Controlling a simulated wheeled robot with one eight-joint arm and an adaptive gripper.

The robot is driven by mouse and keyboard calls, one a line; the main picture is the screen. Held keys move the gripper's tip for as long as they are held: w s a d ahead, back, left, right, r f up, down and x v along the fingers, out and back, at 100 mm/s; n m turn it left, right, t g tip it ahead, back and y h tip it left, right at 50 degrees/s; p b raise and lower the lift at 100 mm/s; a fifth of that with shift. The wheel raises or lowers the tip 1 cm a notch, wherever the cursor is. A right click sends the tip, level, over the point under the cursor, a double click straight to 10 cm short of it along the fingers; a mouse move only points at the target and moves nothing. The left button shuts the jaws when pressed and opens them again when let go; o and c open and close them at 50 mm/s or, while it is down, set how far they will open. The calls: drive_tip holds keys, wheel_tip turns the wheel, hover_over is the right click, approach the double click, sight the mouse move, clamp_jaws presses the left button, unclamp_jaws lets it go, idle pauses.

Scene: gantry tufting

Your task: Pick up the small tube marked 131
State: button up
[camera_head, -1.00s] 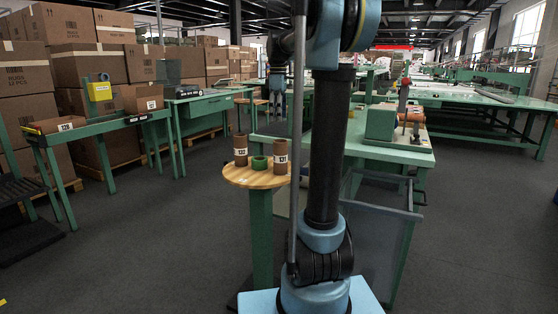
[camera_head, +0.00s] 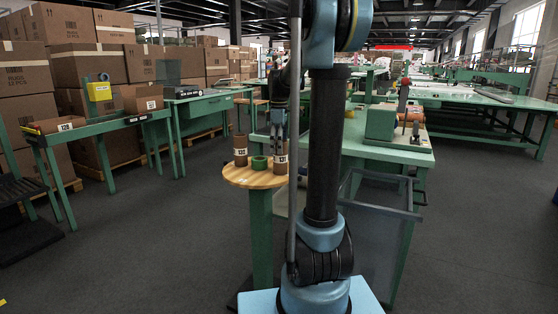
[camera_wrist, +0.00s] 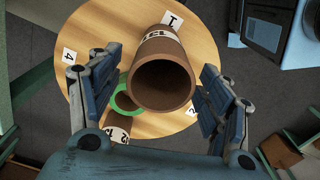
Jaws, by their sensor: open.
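The brown tube marked 131 (camera_head: 281,164) stands upright at the right of a round wooden table top (camera_head: 240,179). In the wrist view a brown tube (camera_wrist: 162,80) stands between the spread fingers, its open top towards the camera; its label is hard to read. My gripper (camera_head: 279,145) is open right above the tube marked 131, and its fingers (camera_wrist: 150,95) lie on both sides of the tube in the wrist view, apart from it. A green ring (camera_head: 259,163) sits beside it. Another tube marked 132 (camera_head: 240,150) stands at the left.
White number cards, such as the card marked 4 (camera_wrist: 69,55), lie on the round top. A green bench (camera_head: 400,150) with a machine stands to the right. A green stand with a box marked 129 (camera_head: 63,126) is at the left. Open floor lies between.

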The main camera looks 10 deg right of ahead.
sight(280, 157)
drive_tip(key=shift+d+f, duration=0.15)
drive_tip(key=shift+f, duration=0.95)
drive_tip(key=shift+d+f, duration=0.15)
drive_tip(key=shift+f, duration=0.9)
drive_tip(key=c, duration=1.1)
